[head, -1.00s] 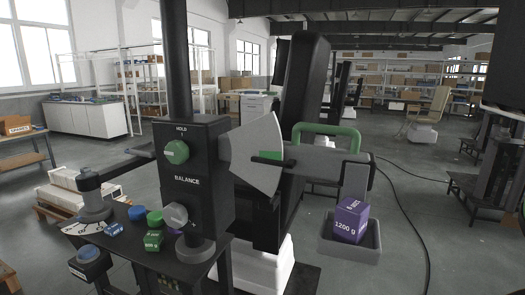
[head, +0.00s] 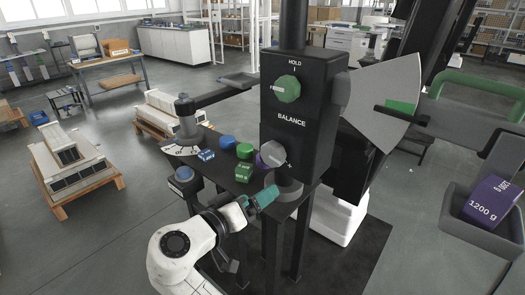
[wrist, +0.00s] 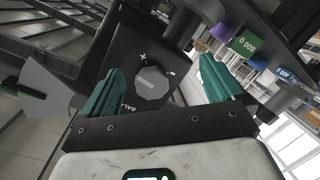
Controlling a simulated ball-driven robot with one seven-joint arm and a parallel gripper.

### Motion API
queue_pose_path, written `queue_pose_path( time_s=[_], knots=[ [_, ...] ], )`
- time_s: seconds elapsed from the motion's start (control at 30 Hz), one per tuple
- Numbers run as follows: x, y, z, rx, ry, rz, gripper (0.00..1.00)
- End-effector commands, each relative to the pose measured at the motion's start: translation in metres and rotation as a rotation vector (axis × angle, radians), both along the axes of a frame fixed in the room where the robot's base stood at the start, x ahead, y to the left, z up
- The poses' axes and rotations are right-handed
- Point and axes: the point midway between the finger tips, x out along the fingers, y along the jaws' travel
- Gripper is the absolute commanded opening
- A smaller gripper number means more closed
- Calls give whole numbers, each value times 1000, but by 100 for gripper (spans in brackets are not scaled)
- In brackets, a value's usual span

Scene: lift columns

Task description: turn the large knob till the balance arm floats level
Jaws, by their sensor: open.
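The large grey knob (head: 271,153) is on the front of the black column (head: 299,115), under the word BALANCE. In the wrist view the knob (wrist: 152,85), with plus and minus marks, shows ahead of and between my green fingers. My gripper (head: 267,191) is open and empty, below and in front of the knob; it also fills the lower wrist view (wrist: 161,66). The grey balance arm (head: 455,125) slopes down to the right in the picture. Its dark pointer lies near the lower edge of the green band on the pale sector (head: 385,82).
A green HOLD knob (head: 287,88) sits above. A purple 1200 g weight (head: 495,199) rests in the hanging tray (head: 480,237). Blue and green weights and a grey post stand on the black shelf (head: 213,160). Stacked boxes on a pallet (head: 75,190) stand left; floor around is open.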

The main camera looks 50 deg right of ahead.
Motion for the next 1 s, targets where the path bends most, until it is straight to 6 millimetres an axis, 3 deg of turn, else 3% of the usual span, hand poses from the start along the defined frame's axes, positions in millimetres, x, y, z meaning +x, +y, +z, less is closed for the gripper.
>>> queue_pose_path(
  time_s=[0.03,0.1,0.3,0.8,1.0],
  knots=[
    [8,7,19,-52,-33,-14,95],
    [14,15,36,-109,-66,-28,95],
    [19,17,54,-165,-98,-45,95],
    [21,-63,54,-164,-97,-46,95],
    [22,-82,53,-163,-97,-43,95]
  ],
)
